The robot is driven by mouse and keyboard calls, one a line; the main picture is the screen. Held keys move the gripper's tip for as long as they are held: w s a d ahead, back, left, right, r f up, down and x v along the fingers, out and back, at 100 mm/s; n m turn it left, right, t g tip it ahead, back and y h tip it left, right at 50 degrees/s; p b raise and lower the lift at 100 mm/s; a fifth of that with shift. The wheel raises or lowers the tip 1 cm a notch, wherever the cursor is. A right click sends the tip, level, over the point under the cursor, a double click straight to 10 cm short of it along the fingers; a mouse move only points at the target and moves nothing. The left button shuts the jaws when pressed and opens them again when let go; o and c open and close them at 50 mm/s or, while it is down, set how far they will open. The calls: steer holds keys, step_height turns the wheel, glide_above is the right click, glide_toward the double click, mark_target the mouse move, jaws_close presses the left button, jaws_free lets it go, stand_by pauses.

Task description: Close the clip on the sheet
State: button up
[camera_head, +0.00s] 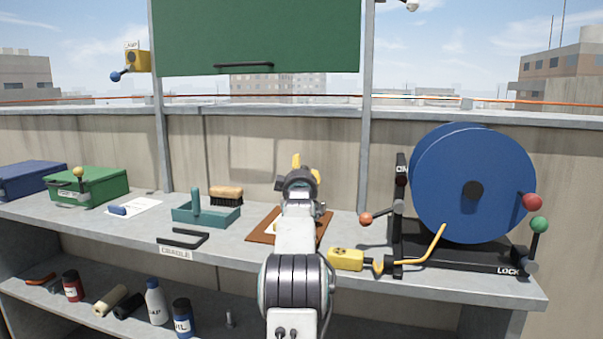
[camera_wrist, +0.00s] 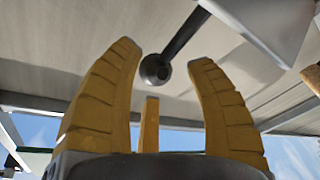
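A brown clipboard (camera_head: 262,236) with a white sheet (camera_head: 270,227) lies on the counter, largely hidden behind my arm. I cannot make out its clip clearly in the head view. My gripper (camera_head: 305,166) is raised above the clipboard area, its yellow fingers partly hidden by the wrist. In the wrist view my gripper (camera_wrist: 165,85) is open, its yellow fingers spread wide and holding nothing. A dark round knob (camera_wrist: 155,69) on a dark rod shows beyond the fingers, between their tips. I cannot tell whether this knob belongs to the clip.
The grey counter (camera_head: 225,246) holds a teal tray (camera_head: 217,216), a brush (camera_head: 227,195) and a green box (camera_head: 88,187). Right of my arm are a yellow-handled object (camera_head: 345,259) and a large blue reel (camera_head: 470,185) with levers. A green panel (camera_head: 260,35) hangs above.

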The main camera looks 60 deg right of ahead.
steer(key=shift+o, duration=0.3)
steer(key=shift+s, duration=0.1)
steer(key=v, duration=1.2)
steer(key=shift+r, duration=0.1)
stand_by(0.8)
